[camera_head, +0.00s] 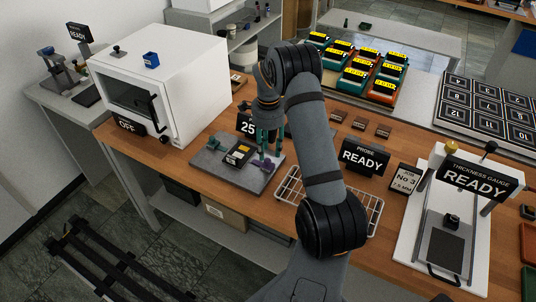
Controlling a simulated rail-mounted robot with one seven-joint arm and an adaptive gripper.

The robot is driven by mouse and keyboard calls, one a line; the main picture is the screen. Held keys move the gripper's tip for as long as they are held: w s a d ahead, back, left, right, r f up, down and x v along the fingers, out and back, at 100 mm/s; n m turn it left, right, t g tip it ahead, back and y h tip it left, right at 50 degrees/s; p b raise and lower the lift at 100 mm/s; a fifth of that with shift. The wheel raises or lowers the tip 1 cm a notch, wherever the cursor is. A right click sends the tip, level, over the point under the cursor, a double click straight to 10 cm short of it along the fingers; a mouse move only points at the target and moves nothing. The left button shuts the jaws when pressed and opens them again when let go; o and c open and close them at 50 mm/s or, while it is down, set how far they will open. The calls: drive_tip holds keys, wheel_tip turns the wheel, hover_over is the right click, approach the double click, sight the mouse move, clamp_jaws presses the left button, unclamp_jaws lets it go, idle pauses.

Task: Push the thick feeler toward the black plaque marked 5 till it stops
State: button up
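A grey plate (215,167) on the bench carries a small black block with a yellow label (238,153), a green part (214,144) at its left, upright green posts (264,143) and a purple part (267,166) at its right. I cannot tell which part is the thick feeler. A black sign (247,125) behind the plate shows "25", and my wrist may cover more of it. I cannot make out a plaque marked 5 alone. My gripper (268,128) is over the plate's back right; its fingers are mostly hidden or blend with the posts.
A white oven (180,88) marked OFF stands left of the plate. A wire rack (290,187) lies to the right, partly behind my arm.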

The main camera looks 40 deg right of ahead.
sight(267, 159)
wheel_tip(267, 159, down, 3)
drive_tip(key=shift+w+a+r+p, duration=0.1)
drive_tip(key=shift+a+r+p, duration=0.1)
drive_tip(key=shift+p, duration=0.1)
drive_tip(key=shift+d+f, duration=0.1)
drive_tip(key=shift+f, duration=0.6)
drive_tip(key=shift+c, duration=0.3)
drive_tip(key=c, duration=0.8)
